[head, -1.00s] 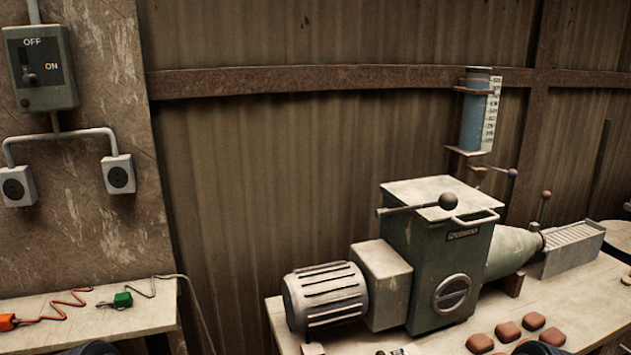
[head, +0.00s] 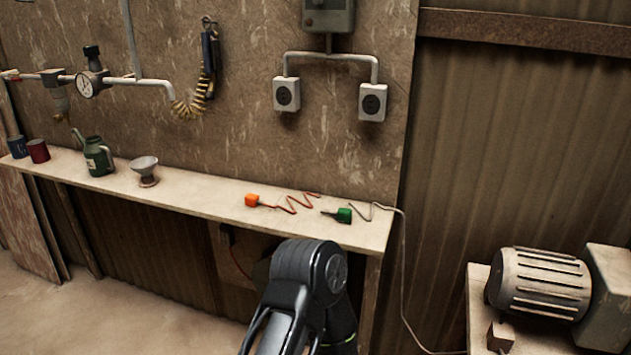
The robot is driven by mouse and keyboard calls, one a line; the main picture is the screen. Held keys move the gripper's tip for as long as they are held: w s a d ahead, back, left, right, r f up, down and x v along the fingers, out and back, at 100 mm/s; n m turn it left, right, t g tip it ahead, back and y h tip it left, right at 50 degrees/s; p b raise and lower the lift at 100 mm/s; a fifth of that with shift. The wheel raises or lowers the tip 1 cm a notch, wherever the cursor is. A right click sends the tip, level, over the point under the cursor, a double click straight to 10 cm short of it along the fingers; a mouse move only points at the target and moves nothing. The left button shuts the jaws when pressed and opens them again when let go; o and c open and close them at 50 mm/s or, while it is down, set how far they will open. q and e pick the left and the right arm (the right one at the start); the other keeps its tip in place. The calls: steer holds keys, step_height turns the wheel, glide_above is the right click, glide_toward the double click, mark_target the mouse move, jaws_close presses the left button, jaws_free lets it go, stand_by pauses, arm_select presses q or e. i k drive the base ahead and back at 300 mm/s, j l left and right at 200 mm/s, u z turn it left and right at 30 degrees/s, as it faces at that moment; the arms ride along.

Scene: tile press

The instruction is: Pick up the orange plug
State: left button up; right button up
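The orange plug (head: 252,200) lies on the narrow wall shelf in the head view, with a zigzag red-orange cord (head: 292,205) running right from it. The green plug (head: 343,215) lies to its right on the same shelf, with a grey cord. Part of one of my black arms rises from the bottom edge, in front of and below the shelf. No fingertips of either gripper show, and nothing touches the orange plug.
The shelf (head: 200,190) also holds a funnel (head: 145,170), a green watering can (head: 97,157) and two cups at left. Two sockets (head: 287,94) (head: 372,102) are on the wall above. A motor (head: 541,283) stands on a bench at right. Shelf space around the orange plug is clear.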

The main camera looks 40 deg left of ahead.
mark_target(252, 200)
steer(key=u, duration=1.7)
